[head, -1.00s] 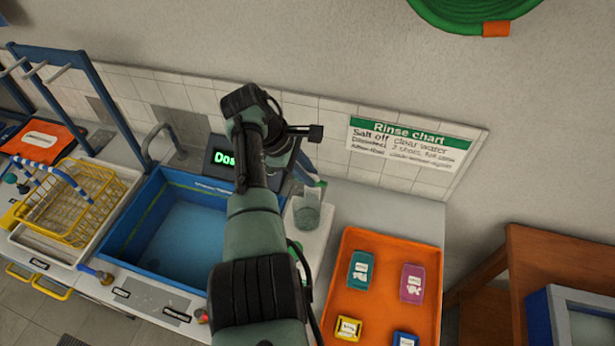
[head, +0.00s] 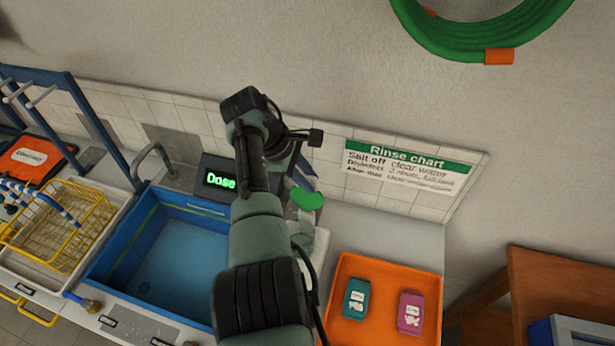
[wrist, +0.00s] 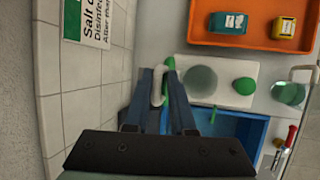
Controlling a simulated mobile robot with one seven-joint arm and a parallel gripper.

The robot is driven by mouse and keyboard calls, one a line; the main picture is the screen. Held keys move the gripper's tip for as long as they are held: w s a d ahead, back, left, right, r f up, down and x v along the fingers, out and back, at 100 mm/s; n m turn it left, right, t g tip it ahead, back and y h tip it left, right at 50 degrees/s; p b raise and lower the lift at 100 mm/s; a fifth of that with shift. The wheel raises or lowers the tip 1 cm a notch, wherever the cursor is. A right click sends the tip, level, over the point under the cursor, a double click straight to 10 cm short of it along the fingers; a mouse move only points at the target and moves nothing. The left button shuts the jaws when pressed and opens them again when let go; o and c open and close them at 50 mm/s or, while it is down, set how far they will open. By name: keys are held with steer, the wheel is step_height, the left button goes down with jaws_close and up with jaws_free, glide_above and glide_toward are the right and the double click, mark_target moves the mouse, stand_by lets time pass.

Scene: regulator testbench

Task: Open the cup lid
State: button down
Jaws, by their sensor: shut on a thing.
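A green lid (head: 307,198) shows beside my wrist in the head view, above and apart from a clear cup (head: 309,238). The cup stands on a white mat, partly hidden by my arm. In the wrist view my gripper (wrist: 173,72) is shut on the lid (wrist: 180,90), which shows nearly edge-on between the blue fingers. A pale curved piece is beside the fingers there; I cannot tell what it belongs to. The cup's round open top (wrist: 201,80) lies right of the fingers.
An orange tray (head: 383,270) with small packs lies right of the cup. A blue sink (head: 150,205) and yellow basket (head: 75,225) are to the left. A display (head: 219,179) and the tiled wall stand behind. A round green thing (wrist: 244,86) sits on the white mat (wrist: 225,97).

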steer(key=shift+w, duration=0.15)
steer(key=c, duration=0.9)
jaws_free()
steer(key=shift+w+d, duration=0.1)
steer(key=b+v, duration=0.3)
steer(key=v, duration=1)
